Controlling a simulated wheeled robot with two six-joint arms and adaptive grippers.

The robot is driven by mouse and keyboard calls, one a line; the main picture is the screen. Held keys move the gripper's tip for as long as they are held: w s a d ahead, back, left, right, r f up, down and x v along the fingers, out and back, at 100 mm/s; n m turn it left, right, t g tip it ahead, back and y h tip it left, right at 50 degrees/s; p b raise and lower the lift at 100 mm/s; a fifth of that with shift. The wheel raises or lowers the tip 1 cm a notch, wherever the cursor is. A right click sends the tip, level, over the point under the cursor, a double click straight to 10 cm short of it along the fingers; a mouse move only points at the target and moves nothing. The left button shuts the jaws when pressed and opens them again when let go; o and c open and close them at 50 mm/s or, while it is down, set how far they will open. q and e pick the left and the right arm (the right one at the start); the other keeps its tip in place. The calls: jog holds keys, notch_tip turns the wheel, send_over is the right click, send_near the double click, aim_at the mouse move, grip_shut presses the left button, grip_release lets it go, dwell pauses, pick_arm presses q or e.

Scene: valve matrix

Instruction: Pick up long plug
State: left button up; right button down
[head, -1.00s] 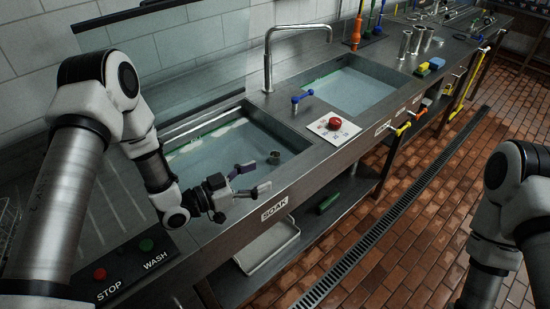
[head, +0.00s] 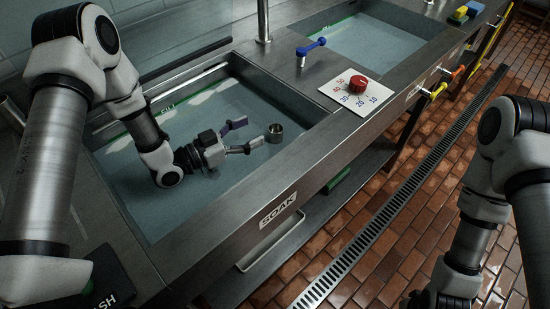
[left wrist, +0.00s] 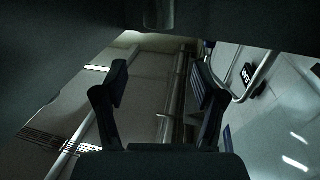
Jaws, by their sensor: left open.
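The upright metal cylinder (head: 274,133) in the soak sink (head: 305,112) looks like the long plug; its round, hollow-looking top shows in the head view and its lower part is hidden in the water. My left gripper (head: 241,136) is over this sink, just left of the cylinder, with its fingers apart and pointing toward it. A gap shows between fingers and cylinder. In the left wrist view the open fingers (left wrist: 161,82) have nothing held between them; a long upright shape beyond them is too dark to identify surely. My right arm is at the right edge; its fingers are out of frame.
The steel counter edge with the SOAK label (head: 277,210) runs in front. A red knob on a numbered plate (head: 356,92) and a blue lever (head: 311,47) sit right of the sink. A second sink (head: 362,38) lies beyond. A floor drain (head: 395,200) crosses the tiles.

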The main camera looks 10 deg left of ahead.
aim_at(275, 136)
pick_arm(q)
notch_tip(275, 136, down, 6)
jog(key=b, duration=0.4)
jog(key=p+x, duration=0.1)
jog(key=x, duration=0.7)
jog(key=shift+s+r, duration=0.15)
grip_shut()
pick_arm(e)
notch_tip(275, 136, down, 5)
jog(key=shift+r, duration=0.15)
